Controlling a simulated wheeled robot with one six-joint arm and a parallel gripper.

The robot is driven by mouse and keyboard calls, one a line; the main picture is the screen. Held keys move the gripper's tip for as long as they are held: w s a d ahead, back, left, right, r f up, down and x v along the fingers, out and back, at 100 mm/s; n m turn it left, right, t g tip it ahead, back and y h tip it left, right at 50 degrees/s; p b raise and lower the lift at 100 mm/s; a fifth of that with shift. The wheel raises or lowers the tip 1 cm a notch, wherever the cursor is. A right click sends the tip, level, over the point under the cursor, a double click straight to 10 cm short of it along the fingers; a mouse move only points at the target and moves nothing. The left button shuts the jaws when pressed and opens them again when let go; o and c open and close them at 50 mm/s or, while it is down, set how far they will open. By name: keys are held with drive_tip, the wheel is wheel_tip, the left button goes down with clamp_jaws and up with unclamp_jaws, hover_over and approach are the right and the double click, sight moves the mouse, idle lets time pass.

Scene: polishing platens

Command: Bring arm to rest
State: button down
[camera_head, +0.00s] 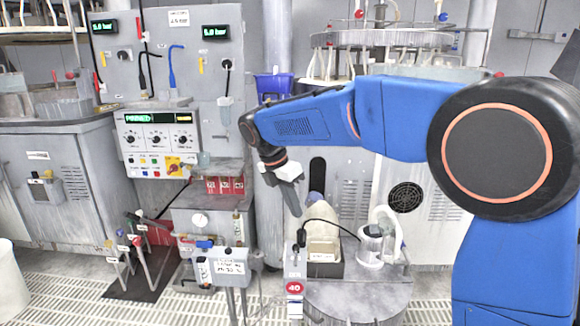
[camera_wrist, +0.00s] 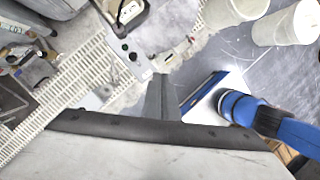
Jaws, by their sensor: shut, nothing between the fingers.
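My blue arm reaches from the right side of the head view across to the middle, with its forearm roughly level. My gripper (camera_head: 295,208) hangs at its end, pointing down, in front of the grey machine cabinet and above the small round table. In the wrist view the two grey fingers of my gripper (camera_wrist: 162,80) are together, with nothing between them. It is apart from the table and the things on it.
A control panel (camera_head: 158,140) stands at left. A stand with a labelled box (camera_head: 231,262) is left of the table. White buckets (camera_wrist: 285,22) stand on the floor.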

drive_tip(key=s+d+r+m+t+y, duration=0.1)
drive_tip(key=s+d+m, duration=0.55)
drive_tip(key=d, duration=0.35)
drive_tip(key=s+d+r+m+y, duration=0.1)
drive_tip(key=s+d+m, duration=0.5)
drive_tip(key=s+d, duration=0.3)
drive_tip(key=s+d+f+m+t, duration=0.1)
drive_tip(key=s+d+f+m, duration=0.3)
drive_tip(key=s+m, duration=0.3)
drive_tip(key=s+d+f+m+t+y, duration=0.1)
drive_tip(key=s+d+f+m, duration=0.4)
drive_tip(key=s, duration=0.5)
drive_tip(key=shift+d+f+m+t+y, duration=0.2)
drive_tip(key=shift+d+m+t+y, duration=0.15)
drive_tip(key=shift+m, duration=0.6)
